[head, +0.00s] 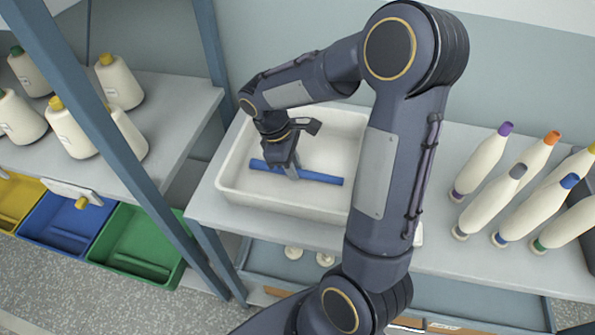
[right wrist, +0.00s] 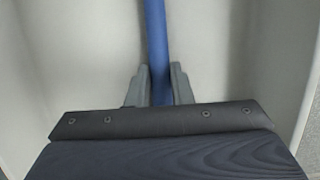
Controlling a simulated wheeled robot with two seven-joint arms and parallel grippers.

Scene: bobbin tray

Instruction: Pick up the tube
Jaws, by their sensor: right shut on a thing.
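A blue tube (head: 320,177) lies in the white tray (head: 228,165) on the table, running slightly down to the right in the head view. My right gripper (head: 290,175) reaches down into the tray and is shut on the tube near its middle. In the right wrist view the tube (right wrist: 155,40) runs up between the two grey fingers (right wrist: 158,85). I cannot tell whether the tube touches the tray floor. My left gripper is not in view.
Several white bobbins with coloured tips (head: 485,160) stand right of the tray. Yarn cones (head: 120,82) stand on the left shelf. Yellow, blue and green bins (head: 135,245) sit below it. A blue-grey post (head: 105,120) rises between shelf and tray.

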